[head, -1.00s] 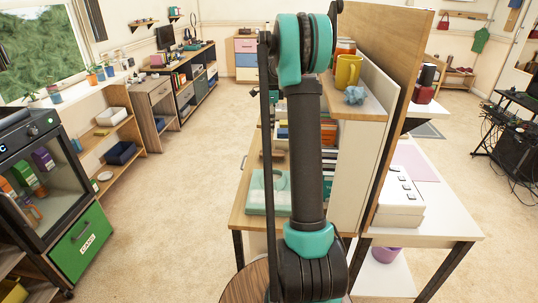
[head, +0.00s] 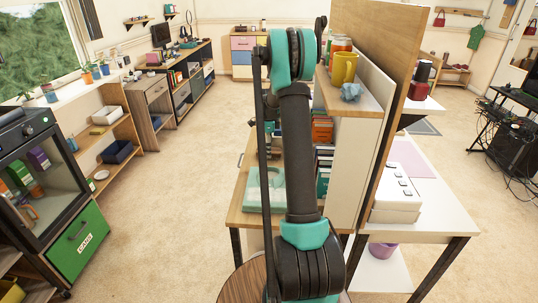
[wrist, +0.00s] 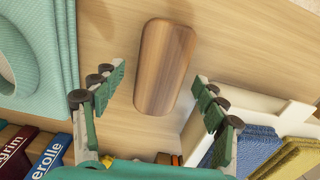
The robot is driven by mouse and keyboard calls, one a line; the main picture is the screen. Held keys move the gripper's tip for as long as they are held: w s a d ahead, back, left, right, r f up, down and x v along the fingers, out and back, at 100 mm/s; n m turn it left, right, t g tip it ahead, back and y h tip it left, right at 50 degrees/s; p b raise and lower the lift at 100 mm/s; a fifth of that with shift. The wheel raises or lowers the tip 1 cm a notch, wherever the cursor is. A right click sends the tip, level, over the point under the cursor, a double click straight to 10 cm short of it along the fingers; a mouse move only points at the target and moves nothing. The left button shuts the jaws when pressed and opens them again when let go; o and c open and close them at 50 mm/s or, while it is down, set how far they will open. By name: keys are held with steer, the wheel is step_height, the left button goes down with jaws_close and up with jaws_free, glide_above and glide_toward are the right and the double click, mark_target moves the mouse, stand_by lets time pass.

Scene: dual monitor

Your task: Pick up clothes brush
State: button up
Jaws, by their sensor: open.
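The clothes brush, a smooth brown wooden block with rounded ends (wrist: 165,62), lies on the light wooden desk top (wrist: 228,50) in the wrist view. Its bristles are not visible. My gripper (wrist: 158,76) is open, with green and black fingers on the left and right sides of the brush's near part. The fingers look apart from it and nothing is held. How high they are above the desk is hard to tell. In the head view my arm covers much of the desk, and I cannot make out the brush there.
A turquoise object with a round opening (wrist: 50,35) lies left of the brush. Books (wrist: 45,150) stand at lower left. A white holder (wrist: 265,105) with blue and yellow items is at lower right. A shelf with a yellow mug (head: 343,68) stands right of my arm.

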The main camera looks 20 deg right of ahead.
steer(key=shift+f, duration=0.75)
steer(key=shift+c, duration=0.4)
steer(key=c, duration=1.2)
steer(key=shift+r, duration=0.2)
step_height(320, 180, up, 20)
steer(key=shift+f, duration=0.15)
